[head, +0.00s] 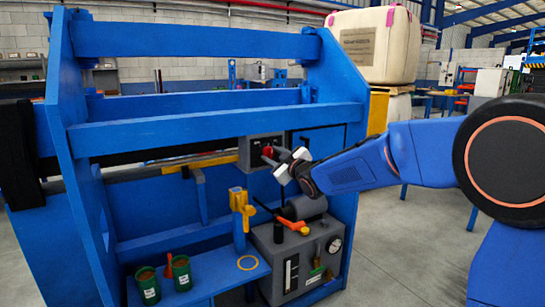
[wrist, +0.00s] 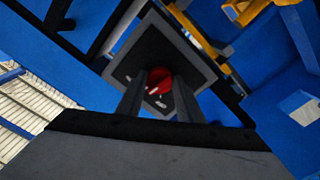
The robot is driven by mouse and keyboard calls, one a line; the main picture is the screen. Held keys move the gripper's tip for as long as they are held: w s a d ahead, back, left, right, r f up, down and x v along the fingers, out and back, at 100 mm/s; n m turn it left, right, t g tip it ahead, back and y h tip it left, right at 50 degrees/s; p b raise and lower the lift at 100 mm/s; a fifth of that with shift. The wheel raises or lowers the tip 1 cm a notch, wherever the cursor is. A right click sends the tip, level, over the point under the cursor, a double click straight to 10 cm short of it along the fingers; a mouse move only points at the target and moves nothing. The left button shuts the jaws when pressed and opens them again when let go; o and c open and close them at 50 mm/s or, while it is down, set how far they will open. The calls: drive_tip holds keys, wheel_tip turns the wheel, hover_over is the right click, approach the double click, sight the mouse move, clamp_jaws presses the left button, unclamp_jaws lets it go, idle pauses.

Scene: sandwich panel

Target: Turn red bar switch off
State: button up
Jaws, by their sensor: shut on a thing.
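The red bar switch (head: 267,152) is a round red knob on a dark plate of a grey control box (head: 247,154), on the blue frame. In the wrist view the red switch (wrist: 158,80) shows between the two fingers, with small white marks on it. My gripper (head: 280,160) reaches in from the right at the switch. In the wrist view its dark fingers (wrist: 160,100) are shut on the red switch, one on each side. The finger tips hide the sides of the knob, so its exact angle is hard to tell.
Below stands a grey unit (head: 297,262) with a gauge and an orange-handled valve (head: 294,225). A yellow tool (head: 241,206) stands to its left. Two green cans (head: 148,285) sit on a blue shelf. Blue beams (head: 200,128) surround the box. Open floor lies right.

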drive_tip(key=n, duration=0.5)
drive_tip(key=shift+n, duration=0.3)
drive_tip(key=n, duration=0.5)
drive_tip(key=shift+n, duration=0.4)
drive_tip(key=o, duration=1.1)
drive_tip(key=shift+c, duration=0.2)
drive_tip(key=shift+s+d+r, duration=0.1)
drive_tip(key=shift+s+d, duration=0.15)
drive_tip(key=v, duration=1.6)
drive_tip(key=shift+s+d, duration=0.2)
drive_tip(key=shift+s, duration=0.1)
